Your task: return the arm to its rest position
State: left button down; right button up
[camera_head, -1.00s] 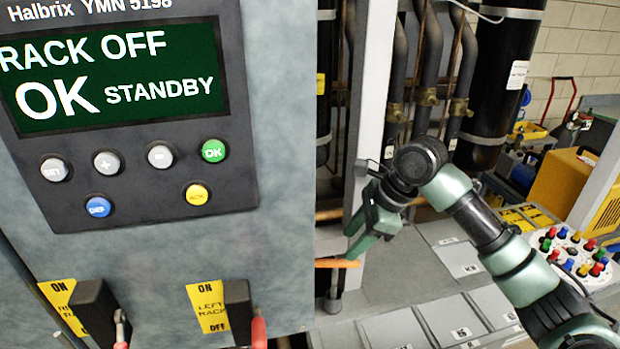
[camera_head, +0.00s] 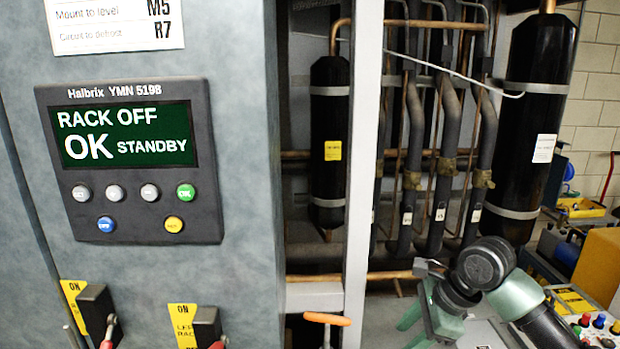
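My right arm comes in from the lower right, and its gripper (camera_head: 418,318) is low in the picture, right of the white upright post. Its green fingers look spread, with nothing visible between them, though the lower part is cut off by the frame edge. My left gripper is not in view. The control panel (camera_head: 135,165) on the grey cabinet reads "RACK OFF OK STANDBY".
An orange T-handle (camera_head: 327,319) is left of my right gripper. Pipes and black cylinders (camera_head: 330,140) stand behind the white post (camera_head: 364,150). A yellow machine (camera_head: 602,265) is at the right.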

jog(key=s+a+f+n, duration=0.3)
jog(key=s+f+n, duration=0.3)
jog(key=s+f, duration=0.15)
jog(key=s+a+f+n, duration=0.3)
jog(key=s+f+n, duration=0.3)
jog(key=f, duration=0.3)
jog(key=s+d+f+n+h, duration=0.1)
jog(key=s+d+n+h, duration=0.2)
jog(key=s, duration=0.5)
jog(key=s+d+f+n+h, duration=0.1)
jog(key=s+d+f+n, duration=0.15)
jog(key=s+n, duration=0.4)
jog(key=s+d+f+b, duration=0.15)
jog(key=f+b, duration=0.25)
jog(key=f, duration=1.3)
jog(key=s+f+b, duration=0.2)
jog(key=f+b, duration=0.1)
jog(key=f, duration=1.5)
pick_arm(q)
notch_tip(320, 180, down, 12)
jog(key=b, duration=0.5)
pick_arm(e)
jog(key=s+d+f+g, duration=0.1)
jog(key=s+d+f, duration=0.1)
jog(key=s+f, duration=1.4)
notch_tip(320, 180, down, 3)
jog(key=shift+d+r+g, duration=0.1)
jog(key=shift+d+g, duration=0.3)
